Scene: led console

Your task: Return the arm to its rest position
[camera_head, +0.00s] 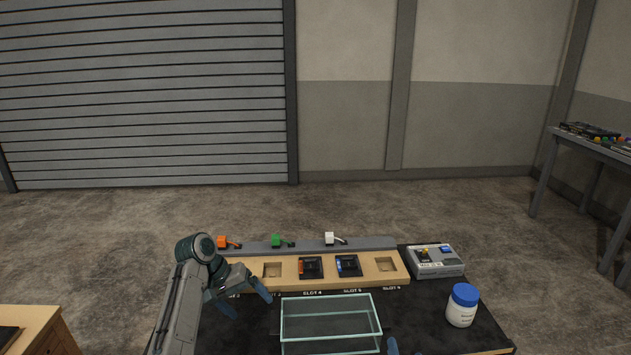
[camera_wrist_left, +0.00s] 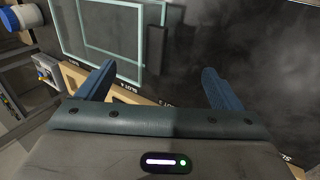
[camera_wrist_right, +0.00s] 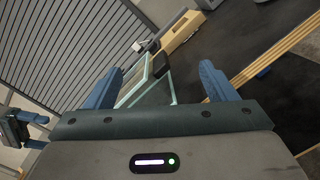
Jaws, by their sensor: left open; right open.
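My left arm comes in from the left in the head view. Its gripper (camera_head: 247,300) is above the left part of the black table, near the left end of the wooden slot rack (camera_head: 290,272). In the left wrist view the left gripper (camera_wrist_left: 158,88) has its blue fingers wide apart with nothing between them. My right gripper (camera_wrist_right: 160,84) is open and empty in the right wrist view. In the head view only a blue fingertip (camera_head: 392,346) shows at the bottom edge, beside the glass box.
A clear glass box (camera_head: 331,296) stands at the table's front middle. A white bottle with a blue lid (camera_head: 461,306) and a grey console (camera_head: 435,262) are on the right. Behind the rack, a grey strip (camera_head: 375,243) bears orange, green and white connectors. Bare black table lies between box and bottle.

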